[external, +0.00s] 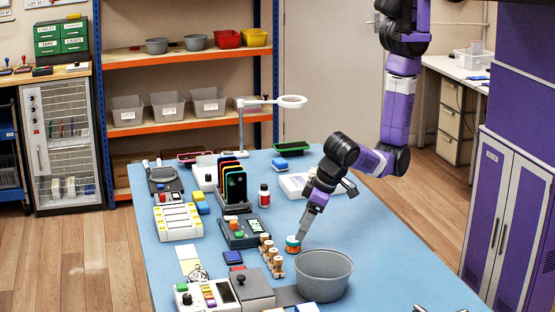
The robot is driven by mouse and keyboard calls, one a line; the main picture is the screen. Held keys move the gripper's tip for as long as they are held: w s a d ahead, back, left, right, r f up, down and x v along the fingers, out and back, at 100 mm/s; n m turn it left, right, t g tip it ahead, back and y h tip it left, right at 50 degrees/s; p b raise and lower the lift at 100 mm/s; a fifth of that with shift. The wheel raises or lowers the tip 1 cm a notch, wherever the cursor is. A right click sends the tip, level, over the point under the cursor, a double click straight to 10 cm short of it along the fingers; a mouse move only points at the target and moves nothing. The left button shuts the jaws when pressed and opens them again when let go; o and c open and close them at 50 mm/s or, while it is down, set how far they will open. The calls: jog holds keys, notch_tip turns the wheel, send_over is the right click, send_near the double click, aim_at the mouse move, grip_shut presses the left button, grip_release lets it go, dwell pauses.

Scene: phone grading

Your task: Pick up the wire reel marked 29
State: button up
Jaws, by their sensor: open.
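A small round orange and teal item (292,245), which may be the wire reel, sits on the blue table (390,255). No number on it is readable at this size. My gripper (301,236) points down at it from above and to the right, with its fingertips very close to its upper side. The jaws are open, though the gap between them is hard to see from here. I cannot tell whether the fingers touch the item.
Several tan and white pieces (271,256) stand in a row just left of the item. A large grey tub (324,276) stands close in front. A phone rack (232,190) and a red-labelled bottle (264,195) stand behind. The table's right side is clear.

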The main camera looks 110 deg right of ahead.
aim_at(294, 240)
jog(key=x, duration=0.4)
jog(key=p+x, duration=0.1)
jog(key=x, duration=0.1)
jog(key=shift+w+d+r, duration=0.1)
jog(key=shift+w+r, duration=0.05)
jog(key=shift+w, duration=0.1)
jog(key=shift+c, duration=0.2)
jog(key=c, duration=1.4)
